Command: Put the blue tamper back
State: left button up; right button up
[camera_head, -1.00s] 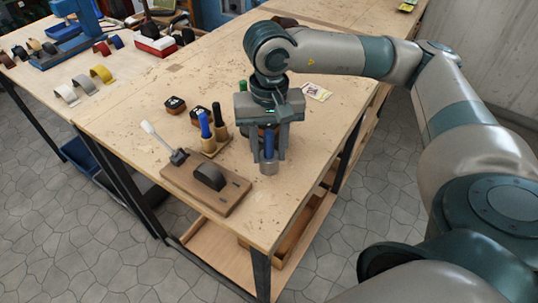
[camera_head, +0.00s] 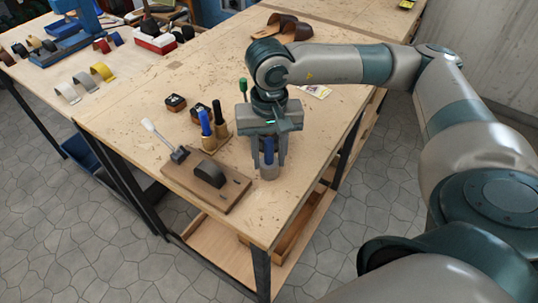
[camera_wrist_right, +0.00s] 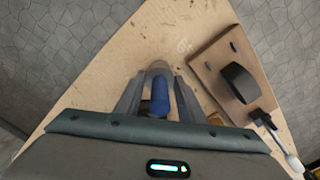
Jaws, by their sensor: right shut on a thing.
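The blue tamper (camera_head: 269,172) has a blue handle and a round grey metal foot. It is upright near the right edge of the workbench. I cannot tell whether its foot touches the top. My right gripper (camera_head: 269,156) points down from above and is shut on the handle, with a finger on each side. In the right wrist view, the blue handle (camera_wrist_right: 160,95) is between the fingers (camera_wrist_right: 159,82), and the foot is partly hidden. My left gripper is not in view.
Left of the tamper are a brown board (camera_head: 232,194) with a dark curved block, and a wooden holder (camera_head: 214,143) with a blue-handled and a black-handled tool. A green handle (camera_head: 243,86) stands behind my gripper.

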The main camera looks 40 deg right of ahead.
jog(key=o, duration=1.1)
jog(key=shift+o, duration=0.2)
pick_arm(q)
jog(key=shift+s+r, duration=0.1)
pick_arm(e)
jog(key=shift+r+p, duration=0.15)
jog(key=shift+p, duration=0.15)
jog(key=shift+r, duration=0.15)
notch_tip(320, 180, up, 2)
jog(key=shift+r+b, duration=0.15)
jog(key=shift+b, duration=0.5)
notch_tip(320, 180, up, 8)
jog(key=shift+f+b, duration=0.1)
jog(key=shift+b, duration=1.05)
jog(key=shift+r, duration=0.8)
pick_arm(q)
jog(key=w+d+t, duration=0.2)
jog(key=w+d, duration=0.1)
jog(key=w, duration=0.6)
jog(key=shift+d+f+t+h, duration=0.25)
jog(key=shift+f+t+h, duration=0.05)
